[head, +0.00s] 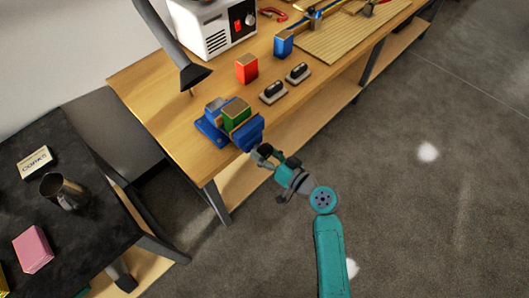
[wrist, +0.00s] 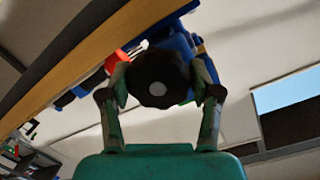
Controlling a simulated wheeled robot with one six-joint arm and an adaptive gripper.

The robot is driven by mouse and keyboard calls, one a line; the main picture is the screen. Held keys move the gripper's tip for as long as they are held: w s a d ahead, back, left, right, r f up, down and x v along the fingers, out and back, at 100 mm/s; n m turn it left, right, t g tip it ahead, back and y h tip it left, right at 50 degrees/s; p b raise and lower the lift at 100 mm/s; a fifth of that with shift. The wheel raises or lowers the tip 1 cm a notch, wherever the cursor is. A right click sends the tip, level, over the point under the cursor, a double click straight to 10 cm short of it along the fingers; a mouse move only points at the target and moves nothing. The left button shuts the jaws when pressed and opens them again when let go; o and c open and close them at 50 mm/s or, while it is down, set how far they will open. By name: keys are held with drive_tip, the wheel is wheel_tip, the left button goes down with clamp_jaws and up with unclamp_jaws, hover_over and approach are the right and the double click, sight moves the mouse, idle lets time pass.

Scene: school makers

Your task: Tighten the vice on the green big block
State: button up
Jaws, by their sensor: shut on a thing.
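The green big block (head: 236,113), with a tan top, sits between the jaws of the blue vice (head: 211,131) at the near corner of the wooden bench. The front jaw (head: 247,133) looks close against the block; I cannot tell whether it touches. My gripper (head: 262,155) is at the front of the vice, below the bench edge line. In the wrist view my gripper (wrist: 160,85) has its fingers on both sides of a dark round knob (wrist: 158,78) with a pale centre, the vice's handle. It is shut on this knob. The green block is not clear in the wrist view.
A red block (head: 246,69), a blue block (head: 283,44) and two dark-handled erasers (head: 273,92) stand along the bench (head: 150,95). A lamp (head: 192,72) hangs over it. A dark table (head: 85,205) with a metal cup (head: 64,191) is at left. Floor at right is clear.

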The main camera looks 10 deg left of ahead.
drive_tip(key=m, duration=0.4)
drive_tip(key=shift+d+f, duration=0.1)
drive_tip(key=m+y, duration=0.1)
drive_tip(key=m, duration=0.2)
drive_tip(key=shift+g, duration=0.4)
drive_tip(key=m, duration=0.4)
drive_tip(key=shift+y, duration=0.3)
drive_tip(key=m, duration=0.4)
drive_tip(key=shift+f+m+y, duration=0.1)
drive_tip(key=shift+m+y, duration=0.2)
drive_tip(key=shift+m, duration=0.1)
drive_tip(key=m, duration=0.4)
drive_tip(key=shift+m+y, duration=0.3)
drive_tip(key=m, duration=0.4)
drive_tip(key=shift+m+t, duration=0.3)
drive_tip(key=m+t, duration=0.1)
drive_tip(key=m, duration=0.4)
drive_tip(key=shift+m, duration=2.1)
drive_tip(key=shift+t, duration=0.3)
